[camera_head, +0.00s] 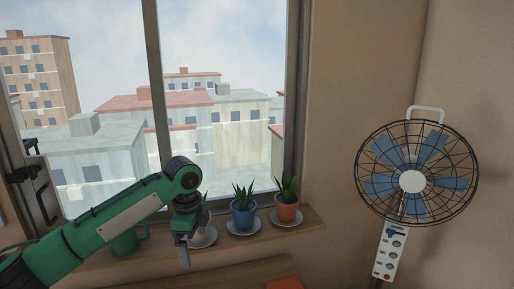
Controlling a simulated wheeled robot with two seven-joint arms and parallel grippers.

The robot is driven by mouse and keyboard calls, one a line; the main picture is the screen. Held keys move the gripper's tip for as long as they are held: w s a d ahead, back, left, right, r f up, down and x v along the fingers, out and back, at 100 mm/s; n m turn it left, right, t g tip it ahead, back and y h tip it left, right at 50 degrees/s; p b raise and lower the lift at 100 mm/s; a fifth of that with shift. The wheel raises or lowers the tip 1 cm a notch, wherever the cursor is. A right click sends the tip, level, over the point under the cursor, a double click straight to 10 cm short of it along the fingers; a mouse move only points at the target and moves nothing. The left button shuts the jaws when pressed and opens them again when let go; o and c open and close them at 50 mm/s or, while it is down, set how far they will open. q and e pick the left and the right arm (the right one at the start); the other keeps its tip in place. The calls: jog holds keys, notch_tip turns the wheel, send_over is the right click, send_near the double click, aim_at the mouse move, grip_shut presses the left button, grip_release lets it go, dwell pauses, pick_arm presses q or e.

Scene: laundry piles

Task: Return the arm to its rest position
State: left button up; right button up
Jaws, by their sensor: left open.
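My left arm (110,222) is green and black and reaches in from the lower left, in front of the window. Its forearm rises to an elbow-like joint, and the left gripper (184,255) hangs down from it. The gripper points downward in front of the sill, is open, and shows nothing held between its fingers. It partly hides a small potted plant on a white saucer (203,238) behind it. My right gripper is not in view.
On the sill (315,220) stand a blue pot (243,217) and an orange pot (287,211) with plants, and a green watering can (125,243) behind my arm. A fan (412,181) stands at right. A wooden surface (235,275) lies below.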

pick_arm(q)
jog(key=s+d+f+n+t+h, duration=0.1)
jog(key=s+d+f+n+h, duration=0.2)
jog(key=s+f, duration=0.6)
jog(key=s+d+f+n+t+h, duration=0.1)
jog(key=s+d+f+n, duration=0.1)
jog(key=s+d+f, duration=0.7)
jog(key=s+a+f+n+t+y, duration=0.1)
jog(key=s+a+f+n+y, duration=0.1)
jog(key=s+a+f+n, duration=0.5)
jog(key=s+a+n+y, duration=0.2)
jog(key=s+a+n, duration=0.3)
jog(key=s+a, duration=0.65)
notch_tip(320, 180, down, 32)
jog(key=s+f+g, duration=0.1)
jog(key=s, duration=0.1)
jog(key=s+a+f, duration=0.2)
jog(key=s+f, duration=0.7)
jog(key=s+a+f+g, duration=0.1)
jog(key=s+f, duration=0.8)
jog(key=shift+s+a, duration=0.25)
jog(key=shift+a, duration=0.1)
